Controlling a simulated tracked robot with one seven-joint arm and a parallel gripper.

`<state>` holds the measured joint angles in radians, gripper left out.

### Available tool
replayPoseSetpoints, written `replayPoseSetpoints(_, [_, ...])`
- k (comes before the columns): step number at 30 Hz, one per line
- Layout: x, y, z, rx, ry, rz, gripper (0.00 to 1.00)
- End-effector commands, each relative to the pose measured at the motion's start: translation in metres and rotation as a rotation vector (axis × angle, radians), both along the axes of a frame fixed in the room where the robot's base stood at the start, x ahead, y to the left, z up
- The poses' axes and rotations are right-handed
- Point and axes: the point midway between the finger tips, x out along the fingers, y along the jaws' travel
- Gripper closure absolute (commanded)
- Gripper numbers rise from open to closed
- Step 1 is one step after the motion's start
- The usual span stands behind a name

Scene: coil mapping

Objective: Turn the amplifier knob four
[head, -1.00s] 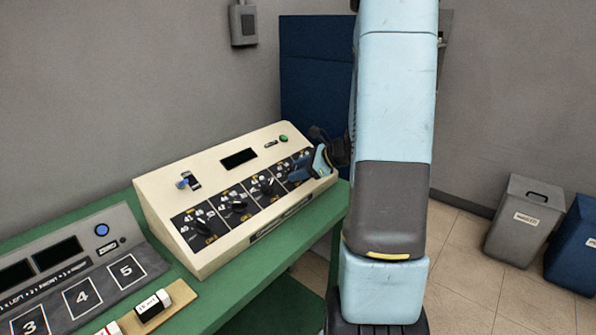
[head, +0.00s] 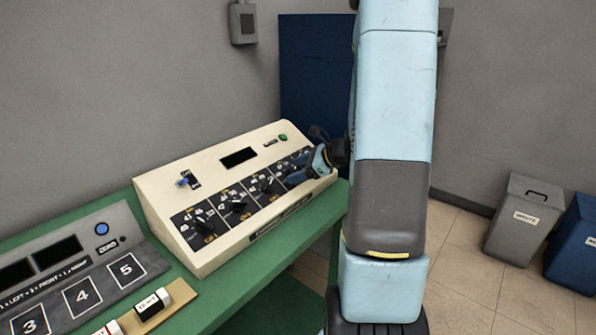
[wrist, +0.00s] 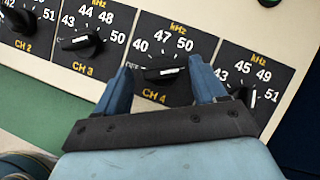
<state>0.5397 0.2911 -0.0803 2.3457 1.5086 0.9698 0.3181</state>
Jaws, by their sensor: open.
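The knob of channel four (wrist: 166,72) is black with a white mark and sits above the yellow CH 4 label in the wrist view. My gripper (wrist: 160,67) is open, with one blue finger on each side of this knob. I cannot tell whether the fingers touch it. In the head view my gripper (head: 298,176) is at the right end of the cream amplifier (head: 163,202) and hides the knob there.
The channel three knob (wrist: 81,42) is left of my gripper and another knob (wrist: 243,95) is close by its right finger. The amplifier stands on a green table (head: 262,252). A grey scale unit (head: 75,240) is at the left. Bins (head: 523,220) stand on the floor at the right.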

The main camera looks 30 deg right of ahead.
Motion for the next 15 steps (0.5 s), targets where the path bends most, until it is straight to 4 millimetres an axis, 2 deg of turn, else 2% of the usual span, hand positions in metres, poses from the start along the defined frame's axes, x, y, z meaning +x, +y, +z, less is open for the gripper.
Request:
replayPoseSetpoints(8, [-0.008,-0.007,0.008,-0.001,-0.004,-0.001,0.30])
replayPoseSetpoints(15, [-0.037,-0.031,0.031,-0.002,-0.004,-0.003,0.30])
